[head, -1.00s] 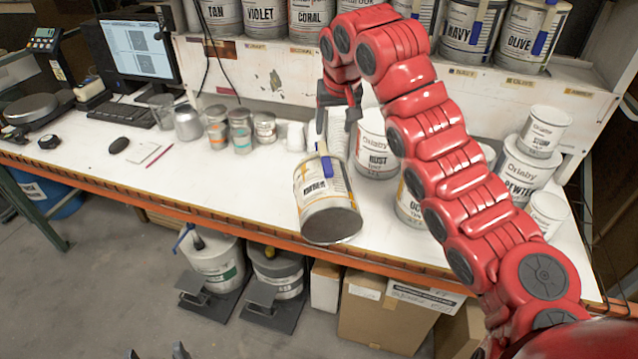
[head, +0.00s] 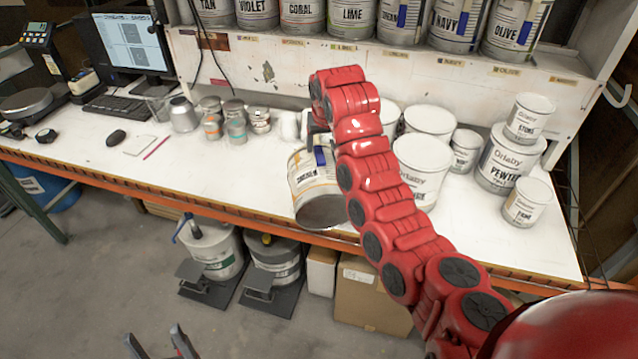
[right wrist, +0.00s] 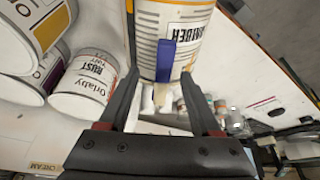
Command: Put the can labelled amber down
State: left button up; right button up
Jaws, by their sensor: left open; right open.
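The amber can (head: 318,188), white and yellow with a blue strip, is at the front edge of the white bench. It is tilted, its dark round end facing me; I cannot tell if it is fully supported. My right gripper is mostly hidden behind its red arm in the head view. In the right wrist view, the open right gripper (right wrist: 158,85) has a finger on either side of the can (right wrist: 172,25), whose label is upside down. I cannot tell if the fingers touch it. My left gripper (head: 154,341) is open and empty, low over the floor.
White cans, including the pewter can (head: 505,165), stand to the right on the bench (head: 215,185). Small tins (head: 235,125) stand at the back left.

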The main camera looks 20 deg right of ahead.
aim_at(319, 151)
jog(key=p+x, duration=0.2)
jog(key=p, duration=0.1)
jog(key=shift+w+a+f, duration=0.2)
jog(key=shift+w+f, duration=0.05)
jog(key=shift+f, duration=0.1)
jog(key=shift+p+x, duration=0.35)
jog(key=shift+x, duration=0.4)
jog(key=shift+f, duration=0.3)
jog(key=shift+r, duration=0.1)
grip_shut()
jog(key=shift+r, duration=0.1)
